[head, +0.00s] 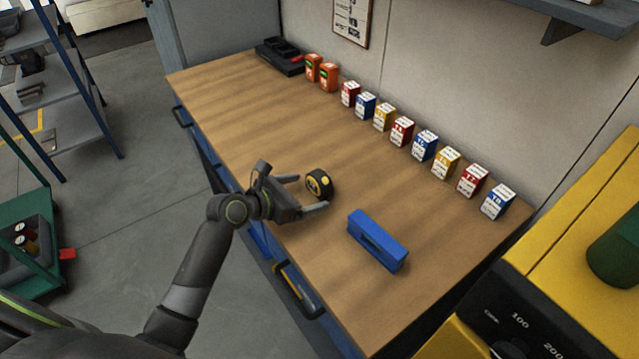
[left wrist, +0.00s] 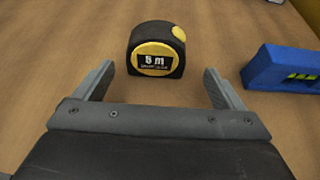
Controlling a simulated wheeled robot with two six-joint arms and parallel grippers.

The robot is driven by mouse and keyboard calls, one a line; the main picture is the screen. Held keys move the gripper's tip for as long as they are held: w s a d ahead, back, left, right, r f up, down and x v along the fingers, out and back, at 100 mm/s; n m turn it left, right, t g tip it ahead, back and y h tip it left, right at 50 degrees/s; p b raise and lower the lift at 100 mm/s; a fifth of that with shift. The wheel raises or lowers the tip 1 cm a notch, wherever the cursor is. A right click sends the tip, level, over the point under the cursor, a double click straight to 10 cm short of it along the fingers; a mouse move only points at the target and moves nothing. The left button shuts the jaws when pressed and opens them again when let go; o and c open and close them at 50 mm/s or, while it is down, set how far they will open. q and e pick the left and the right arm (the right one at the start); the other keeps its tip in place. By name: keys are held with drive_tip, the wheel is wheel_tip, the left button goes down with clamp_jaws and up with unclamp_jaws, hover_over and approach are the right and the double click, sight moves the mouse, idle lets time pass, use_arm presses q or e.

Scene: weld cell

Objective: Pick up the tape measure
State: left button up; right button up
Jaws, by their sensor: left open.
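The tape measure (head: 319,183) is black with a yellow face and stands on the wooden workbench. In the left wrist view the tape measure (left wrist: 157,50) shows its yellow label and a yellow button at its upper right. My left gripper (head: 308,193) is open and empty, low over the bench. Its fingers point toward the tape measure, which sits just ahead of and between the fingertips (left wrist: 158,78). I cannot tell whether either finger touches it. My right gripper is not in view.
A blue spirit level (head: 377,241) lies on the workbench (head: 240,123) right of the gripper. Several coloured boxes (head: 402,131) line the wall, with two orange items (head: 328,77) and a black tray (head: 280,56) at the far end. A yellow machine (head: 570,215) stands at the right.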

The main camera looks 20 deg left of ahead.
sight(314, 187)
use_arm(q)
drive_tip(key=shift+r+x, duration=0.1)
drive_tip(key=shift+x, duration=1.35)
drive_tip(key=shift+r+x, duration=0.15)
drive_tip(key=shift+x, duration=1.3)
drive_tip(key=shift+w+a, duration=0.1)
drive_tip(key=shift+w, duration=0.05)
drive_tip(key=c, duration=1.2)
